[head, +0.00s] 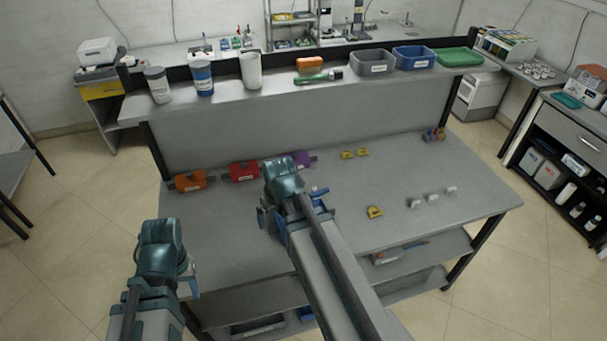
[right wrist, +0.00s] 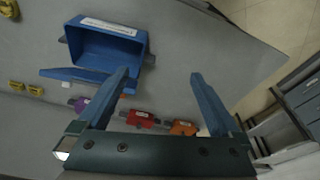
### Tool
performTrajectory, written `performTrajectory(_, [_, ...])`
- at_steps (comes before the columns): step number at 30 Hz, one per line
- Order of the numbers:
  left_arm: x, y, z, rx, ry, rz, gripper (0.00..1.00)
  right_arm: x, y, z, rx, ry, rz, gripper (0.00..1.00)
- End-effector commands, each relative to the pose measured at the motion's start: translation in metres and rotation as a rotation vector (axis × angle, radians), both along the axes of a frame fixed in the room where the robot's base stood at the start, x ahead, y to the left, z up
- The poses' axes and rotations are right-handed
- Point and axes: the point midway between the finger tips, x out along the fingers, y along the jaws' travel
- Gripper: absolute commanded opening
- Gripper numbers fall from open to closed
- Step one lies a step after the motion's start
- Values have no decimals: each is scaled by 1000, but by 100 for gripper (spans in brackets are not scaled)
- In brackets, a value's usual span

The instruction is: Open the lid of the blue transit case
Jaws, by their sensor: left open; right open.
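The blue transit case (right wrist: 105,44) is at the upper left of the right wrist view, with a white label on its edge. Its hollow inside shows, and its lid (right wrist: 85,75) stands swung away, seen nearly edge-on. In the head view the case (head: 279,230) is mostly hidden by my right arm. My right gripper (right wrist: 160,76) is open and empty, its left finger overlapping the lid's end in the picture; I cannot tell whether they touch. My left gripper (head: 163,250) is open beside the bench's left front edge, its fingers mostly hidden.
Orange (head: 190,181), red (head: 243,171) and purple (head: 302,160) cases line the back of the grey bench (head: 330,240). Yellow pieces (head: 375,211) and small grey pieces (head: 432,197) lie to the right. A raised shelf (head: 220,100) holds cups and bins.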

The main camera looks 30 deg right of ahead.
Motion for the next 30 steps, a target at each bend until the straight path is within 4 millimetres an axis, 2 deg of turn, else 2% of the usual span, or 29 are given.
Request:
performTrajectory(1, [0, 0, 31, 0, 1, 2, 50, 6, -27, 33, 5, -30, -43, 100])
performTrajectory(3, [0, 0, 47, -1, 1, 5, 50, 11, -55, 51, 6, -69, -83, 100])
performTrajectory(6, [0, 0, 63, 0, 0, 8, 50, 14, -88, 70, 4, -115, -129, 100])
performTrajectory(10, [0, 0, 74, -1, 1, 11, 50, 15, -115, 84, -2, -150, -165, 100])
performTrajectory(14, [0, 0, 77, -1, 1, 12, 50, 15, -125, 88, -4, -164, -178, 100])
performTrajectory(20, [0, 0, 74, -1, 1, 12, 50, 15, -126, 85, -4, -166, -180, 100])
performTrajectory(26, [0, 0, 63, 0, 1, 6, 50, 19, -127, 74, -5, -165, -179, 100])
performTrajectory(30, [0, 0, 49, -1, 1, -1, 50, 25, -127, 59, -5, -165, -178, 100])
